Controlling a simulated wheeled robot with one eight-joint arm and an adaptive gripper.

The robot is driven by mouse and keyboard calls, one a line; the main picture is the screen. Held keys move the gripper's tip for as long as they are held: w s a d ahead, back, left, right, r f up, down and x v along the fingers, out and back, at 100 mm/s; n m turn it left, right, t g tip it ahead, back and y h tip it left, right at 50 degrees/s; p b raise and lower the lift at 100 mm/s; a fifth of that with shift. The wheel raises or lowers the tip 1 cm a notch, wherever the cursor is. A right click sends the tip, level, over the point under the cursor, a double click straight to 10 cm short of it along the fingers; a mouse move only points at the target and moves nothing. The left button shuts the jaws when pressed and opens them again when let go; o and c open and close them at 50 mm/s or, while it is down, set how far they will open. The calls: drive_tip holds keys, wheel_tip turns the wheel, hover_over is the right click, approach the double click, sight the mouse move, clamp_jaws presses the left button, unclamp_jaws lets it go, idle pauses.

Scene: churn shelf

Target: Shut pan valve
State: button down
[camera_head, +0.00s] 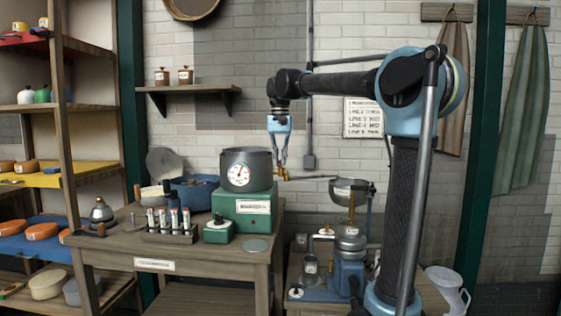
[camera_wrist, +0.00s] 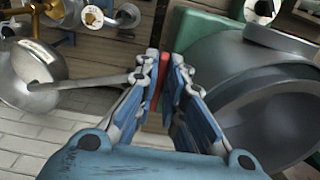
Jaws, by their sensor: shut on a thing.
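My gripper (camera_head: 280,163) reaches down from my arm to just right of the large grey pot (camera_head: 246,168) with a round dial. In the wrist view its two blue-grey fingers (camera_wrist: 160,80) are shut on a narrow red handle (camera_wrist: 157,76), which stands upright between them. A small yellow-brass fitting (camera_head: 283,174) shows at the fingertips in the head view; the fingers partly hide it. A metal pan (camera_head: 343,190) with a long handle is to the right, and this pan (camera_wrist: 32,75) is at left in the wrist view. I cannot tell how far the valve is turned.
The pot stands on a green box (camera_head: 243,212) on the wooden bench (camera_head: 258,257). A blue tub (camera_head: 194,192) and a rack of tubes (camera_head: 168,236) are beside it. A blue apparatus (camera_head: 349,270) stands lower right. A wall shelf (camera_head: 190,89) hangs above left.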

drive_tip(key=c, duration=1.7)
unclamp_jaws()
drive_tip(key=shift+w, duration=0.1)
drive_tip(key=w+d+n, duration=0.4)
drive_tip(key=d+n, duration=0.1)
drive_tip(key=n, duration=1.2)
wheel_tip(320, 180, up, 17)
drive_tip(key=s+d+f+m, duration=0.3)
drive_tip(key=s+d+f, duration=0.2)
drive_tip(key=f, duration=0.5)
drive_tip(key=s+d+f+m+t, duration=0.1)
drive_tip(key=s+d+f+m, duration=0.3)
drive_tip(key=s+d+f, duration=0.2)
drive_tip(key=s+d+f+m, duration=0.3)
drive_tip(key=s+f, duration=0.6)
drive_tip(key=f, duration=0.6)
drive_tip(key=shift+d+f+m+t, duration=0.1)
drive_tip(key=shift+d+m+t, duration=0.25)
drive_tip(key=shift+d, duration=0.95)
